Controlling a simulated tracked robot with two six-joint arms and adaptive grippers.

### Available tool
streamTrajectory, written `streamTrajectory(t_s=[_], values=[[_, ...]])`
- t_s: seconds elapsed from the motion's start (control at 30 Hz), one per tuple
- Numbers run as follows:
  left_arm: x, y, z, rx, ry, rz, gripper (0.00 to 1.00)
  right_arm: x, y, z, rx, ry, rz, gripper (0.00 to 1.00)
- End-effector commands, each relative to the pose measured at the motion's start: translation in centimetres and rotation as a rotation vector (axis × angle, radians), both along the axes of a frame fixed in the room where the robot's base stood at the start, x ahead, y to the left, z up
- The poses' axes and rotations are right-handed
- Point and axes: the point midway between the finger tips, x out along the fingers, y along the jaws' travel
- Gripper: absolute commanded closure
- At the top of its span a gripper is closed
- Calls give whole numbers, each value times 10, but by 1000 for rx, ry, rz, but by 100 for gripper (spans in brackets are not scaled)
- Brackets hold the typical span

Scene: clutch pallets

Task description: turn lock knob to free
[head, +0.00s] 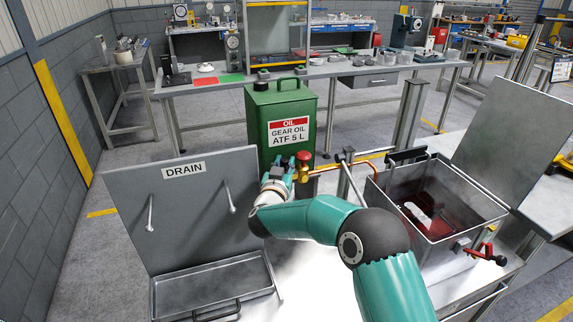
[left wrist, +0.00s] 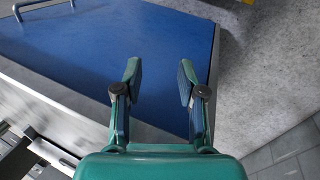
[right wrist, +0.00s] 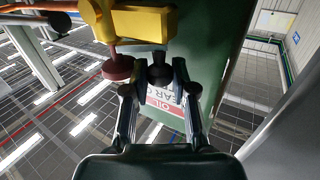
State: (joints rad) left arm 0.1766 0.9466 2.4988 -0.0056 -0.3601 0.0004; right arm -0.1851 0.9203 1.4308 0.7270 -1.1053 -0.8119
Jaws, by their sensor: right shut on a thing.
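A black knob (right wrist: 159,72) sticks out of a yellow brass valve block (right wrist: 142,22), in the right wrist view. My right gripper (right wrist: 158,82) is shut on this knob, with one fingertip on each side. In the head view my right gripper (head: 280,178) is at the brass valve (head: 302,174) in front of the green oil can (head: 282,112); the knob is hidden there. A red knob (right wrist: 117,68) sits beside the black one, left of my fingers; it also tops the valve in the head view (head: 303,157). My left gripper (left wrist: 158,82) is open and empty above a blue surface (left wrist: 120,45).
A metal drain panel (head: 190,205) with a tray (head: 212,285) stands at the left. An open metal bin (head: 385,184) with red parts inside stands at the right, with a red handle (head: 485,252) on its front. A copper pipe (head: 355,160) runs right from the valve.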

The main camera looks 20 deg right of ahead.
Motion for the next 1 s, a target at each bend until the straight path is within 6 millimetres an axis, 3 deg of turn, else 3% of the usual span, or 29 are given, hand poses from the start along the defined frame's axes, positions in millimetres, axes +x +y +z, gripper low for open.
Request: streamTrajectory(t_s=[0.4,0.43,0.47,0.83,1.0], values=[[0,0,0,0,0,0,60,0,0,2,0,-4,-8,100],[0,0,0,0,0,0,60,0,0,2,0,-4,-8,69],[0,0,0,0,0,0,60,0,0,2,0,-4,-8,65],[0,0,1,0,0,0,60,-2,1,1,0,-1,-8,65],[0,0,1,0,0,0,60,-14,9,1,0,-1,-6,65]])
